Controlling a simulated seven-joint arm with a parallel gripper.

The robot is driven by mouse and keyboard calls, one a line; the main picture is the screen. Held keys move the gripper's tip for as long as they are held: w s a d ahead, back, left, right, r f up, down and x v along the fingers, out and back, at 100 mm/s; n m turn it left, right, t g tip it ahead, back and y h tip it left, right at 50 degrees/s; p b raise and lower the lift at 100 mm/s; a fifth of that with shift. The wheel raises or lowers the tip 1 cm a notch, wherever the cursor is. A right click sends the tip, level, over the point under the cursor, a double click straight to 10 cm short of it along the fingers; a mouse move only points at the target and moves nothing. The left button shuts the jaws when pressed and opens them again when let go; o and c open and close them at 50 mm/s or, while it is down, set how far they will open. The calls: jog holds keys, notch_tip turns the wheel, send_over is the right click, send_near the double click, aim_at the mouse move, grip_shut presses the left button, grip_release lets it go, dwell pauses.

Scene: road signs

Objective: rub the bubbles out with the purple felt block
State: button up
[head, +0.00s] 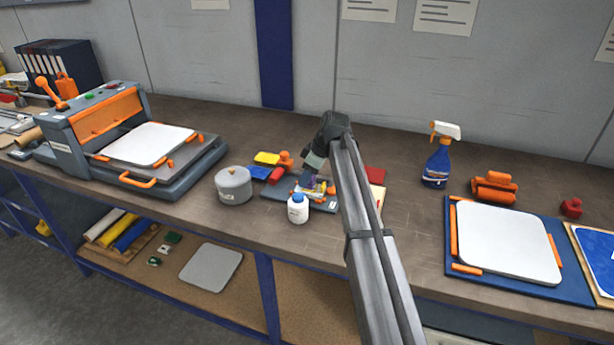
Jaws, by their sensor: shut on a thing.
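My gripper (312,175) is low over a grey tray (272,198) at the middle of the bench, partly hidden by my own arm. It is shut on a small purple block (319,186), which seems to be the felt block. I cannot tell whether the block still touches the tray. A white rounded sign plate (505,243) lies on a blue board at the right, held by orange strips. No bubbles can be made out on it at this size. The gripper is well to the left of this plate.
A white bottle (298,208) stands just in front of the tray, with a grey pot (233,185) to its left. A press (125,140) fills the left.

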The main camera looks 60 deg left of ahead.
jog(key=shift+s+d, duration=0.5)
jog(key=shift+d, duration=0.05)
jog(key=shift+w+a, duration=0.5)
jog(key=shift+a, duration=0.05)
jog(key=shift+s+d+f, duration=0.1)
jog(key=shift+s+d, duration=0.1)
jog(key=shift+r, duration=2.55)
